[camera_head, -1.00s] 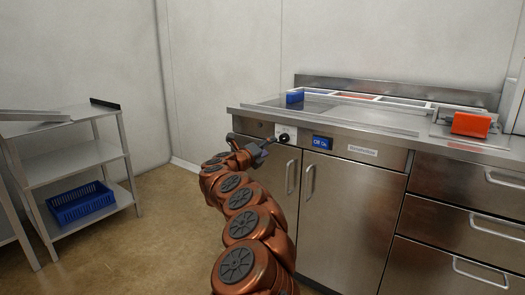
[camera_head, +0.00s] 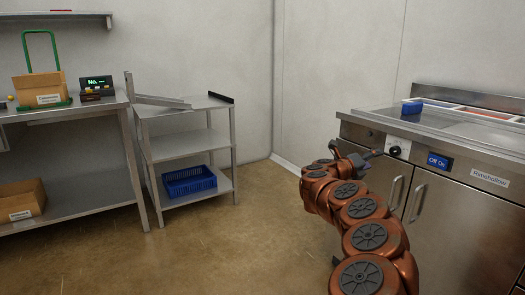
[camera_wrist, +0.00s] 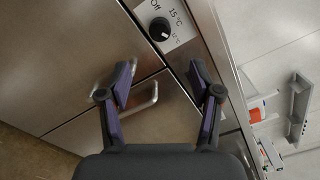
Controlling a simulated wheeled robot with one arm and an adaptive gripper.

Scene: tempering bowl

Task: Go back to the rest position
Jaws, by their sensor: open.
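My gripper (camera_head: 368,158) is at the end of my arm in front of the steel counter unit (camera_head: 458,210), close to its control panel. In the wrist view my gripper (camera_wrist: 160,76) has its two dark fingers spread apart with nothing between them. A black temperature knob (camera_wrist: 159,29) on a white plate lies beyond the fingertips, apart from them. The plate with its knob (camera_head: 398,148) also shows in the head view, just right of the gripper. A blue Off/On switch (camera_head: 437,161) is on the same panel.
A steel shelf rack (camera_head: 187,142) with a blue basket (camera_head: 190,181) stands left of centre. A workbench (camera_head: 75,109) at far left carries a cardboard box (camera_head: 39,89) and a display (camera_head: 97,84). A blue block (camera_head: 412,107) is on the counter. The floor (camera_head: 230,245) between is clear.

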